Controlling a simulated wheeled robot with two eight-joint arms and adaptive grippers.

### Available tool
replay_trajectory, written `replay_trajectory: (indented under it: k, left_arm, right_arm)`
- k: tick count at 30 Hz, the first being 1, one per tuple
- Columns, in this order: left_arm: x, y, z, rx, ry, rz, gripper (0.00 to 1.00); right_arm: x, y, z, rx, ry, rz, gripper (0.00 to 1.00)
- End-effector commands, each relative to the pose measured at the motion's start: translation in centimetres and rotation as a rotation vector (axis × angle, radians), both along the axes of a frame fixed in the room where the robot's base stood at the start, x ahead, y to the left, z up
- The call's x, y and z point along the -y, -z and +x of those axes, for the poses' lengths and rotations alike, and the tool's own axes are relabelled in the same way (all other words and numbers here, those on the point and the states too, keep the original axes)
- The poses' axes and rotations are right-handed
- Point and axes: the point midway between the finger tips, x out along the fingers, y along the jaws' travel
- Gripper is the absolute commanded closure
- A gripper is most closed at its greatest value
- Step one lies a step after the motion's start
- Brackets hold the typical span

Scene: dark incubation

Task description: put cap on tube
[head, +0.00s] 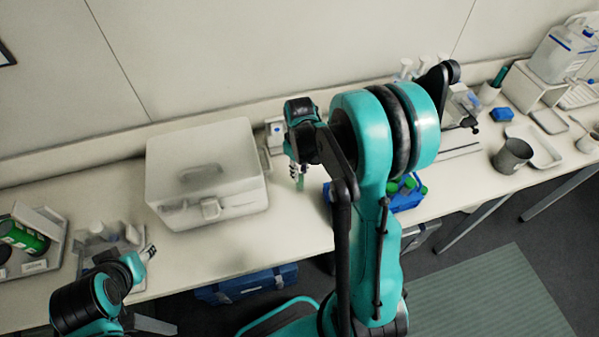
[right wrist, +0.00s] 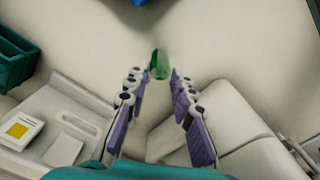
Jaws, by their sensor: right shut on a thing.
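My right gripper (head: 298,172) hangs over the bench, right of the white box. It is shut on a small green tube-like piece (head: 300,184), which points down. In the right wrist view the piece (right wrist: 160,68) is partly see-through and lies between the fingertips (right wrist: 159,78). I cannot tell whether it is the tube, the cap or both. A blue rack (head: 408,203) with several green-capped tubes (head: 408,183) stands partly behind my right arm. My left gripper (head: 149,254) is at the lower left, over the front of the bench; its finger gap is unclear.
A large white lidded box (head: 205,175) stands left of my right gripper. A clear tray (head: 108,245) and a holder with a green-black cylinder (head: 24,237) are at the left. A dark cup (head: 512,156) and a white tray (head: 537,148) stand at the right.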

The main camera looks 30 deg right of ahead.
Motion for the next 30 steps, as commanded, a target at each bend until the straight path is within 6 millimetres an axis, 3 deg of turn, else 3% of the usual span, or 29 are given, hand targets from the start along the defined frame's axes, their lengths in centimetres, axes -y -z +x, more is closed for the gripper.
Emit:
replay_trajectory:
  k: [12,13,15,25,30]
  left_arm:
    - [0.0,0.6,0.0,0.000,0.000,0.000,0.58]
    - [0.0,0.6,0.0,0.000,0.000,0.000,0.58]
    - [0.0,0.5,0.0,0.000,0.000,0.000,0.58]
    - [0.0,0.3,0.0,0.000,0.000,0.000,0.58]
    - [0.0,-0.4,0.0,0.000,0.000,0.000,0.58]
  right_arm:
    - [0.0,1.0,0.0,0.000,0.001,0.000,1.00]
    - [0.0,0.9,0.0,0.000,0.001,0.000,0.71]
    - [0.0,0.8,0.0,0.000,0.001,0.000,0.55]
    - [0.0,0.6,0.0,0.000,0.001,0.000,0.55]
    - [0.0,-1.4,0.0,0.000,0.001,0.000,0.55]
